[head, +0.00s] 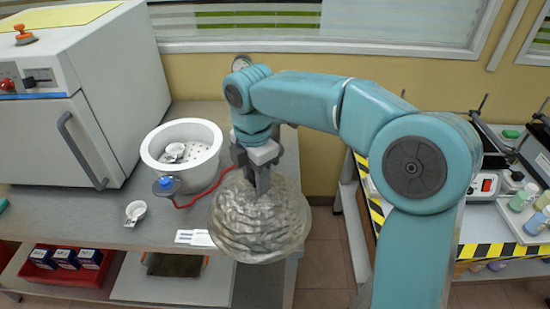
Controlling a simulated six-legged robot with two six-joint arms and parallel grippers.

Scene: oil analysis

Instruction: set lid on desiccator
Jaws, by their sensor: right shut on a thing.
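The lid (260,222) is a clear, rippled glass dome. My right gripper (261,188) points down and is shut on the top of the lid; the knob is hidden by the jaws. The lid hangs in front and to the right of the desiccator, over the bench's right front edge. My left gripper does not show.
A blue-topped part (166,184) with a red tube lies beside the desiccator. A white oven (85,95) stands at the left. A second bench (500,230) is at the right, across a floor gap.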

